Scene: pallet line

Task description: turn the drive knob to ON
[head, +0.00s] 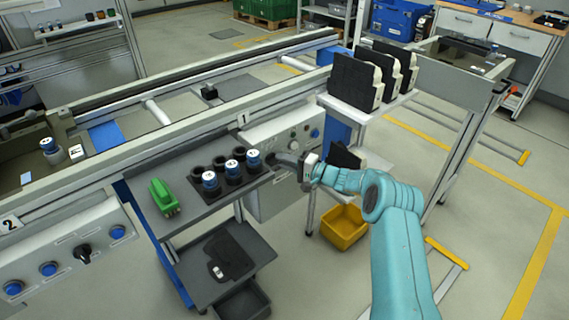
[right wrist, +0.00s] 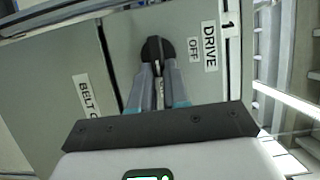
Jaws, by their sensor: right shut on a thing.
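The black drive knob (right wrist: 158,48) shows in the right wrist view on a grey panel, beside the labels DRIVE (right wrist: 209,45) and OFF (right wrist: 194,49). My right gripper (right wrist: 160,68) is shut on the knob, one finger on each side. My left gripper is not in view.
Black parts (head: 350,80) stand on a rack to the right. A yellow bin (head: 343,228) sits on the floor below my right arm.

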